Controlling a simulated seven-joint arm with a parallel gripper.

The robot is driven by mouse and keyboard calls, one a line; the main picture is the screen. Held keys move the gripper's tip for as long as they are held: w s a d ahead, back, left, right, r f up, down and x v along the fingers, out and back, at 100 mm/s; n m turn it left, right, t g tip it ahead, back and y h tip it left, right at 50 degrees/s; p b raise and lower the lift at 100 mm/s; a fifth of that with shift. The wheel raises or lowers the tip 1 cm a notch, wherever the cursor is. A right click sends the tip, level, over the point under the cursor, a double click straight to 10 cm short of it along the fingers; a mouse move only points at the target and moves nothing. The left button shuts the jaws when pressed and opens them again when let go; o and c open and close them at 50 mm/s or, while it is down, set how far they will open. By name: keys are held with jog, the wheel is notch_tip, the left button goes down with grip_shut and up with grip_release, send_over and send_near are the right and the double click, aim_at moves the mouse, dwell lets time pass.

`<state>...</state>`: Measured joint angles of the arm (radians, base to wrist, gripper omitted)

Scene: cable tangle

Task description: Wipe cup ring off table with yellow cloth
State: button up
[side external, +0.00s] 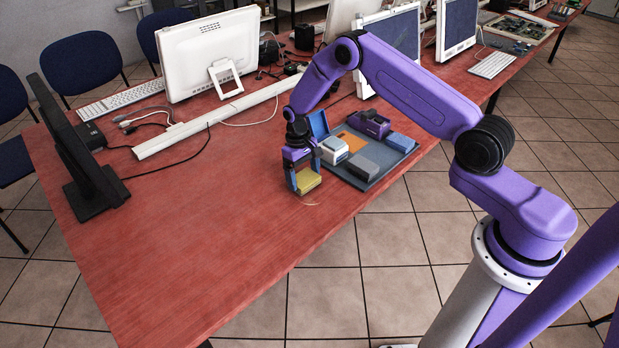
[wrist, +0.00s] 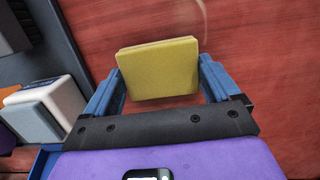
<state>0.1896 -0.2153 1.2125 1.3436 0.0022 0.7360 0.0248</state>
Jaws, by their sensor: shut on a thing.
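The yellow cloth (side external: 306,181) is a folded square pad between the fingers of my gripper (side external: 305,180). In the wrist view, the cloth (wrist: 160,70) sits between the two blue fingers of my gripper (wrist: 160,85), which are shut on it. The cloth is low over the red table (side external: 200,240); I cannot tell whether it touches the surface. A faint pale arc, part of the cup ring (side external: 312,204), shows on the table just in front of the cloth. It also shows in the wrist view (wrist: 205,20) at the top; the rest of it is not visible.
A grey tray (side external: 368,184) beside my gripper holds a white-and-blue block (side external: 334,151), a grey block (side external: 363,167), a blue-grey block (side external: 398,142) and a purple item (side external: 370,123). Monitors (side external: 210,55) and cables stand behind.

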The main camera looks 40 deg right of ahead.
jog(key=shift+w, duration=0.65)
jog(key=shift+s, duration=5)
jog(key=shift+w+a, duration=0.1)
jog(key=shift+a, duration=0.75)
jog(key=shift+w+a, duration=0.1)
jog(key=shift+w, duration=4.8)
jog(key=shift+s, duration=4.95)
notch_tip(320, 180, up, 8)
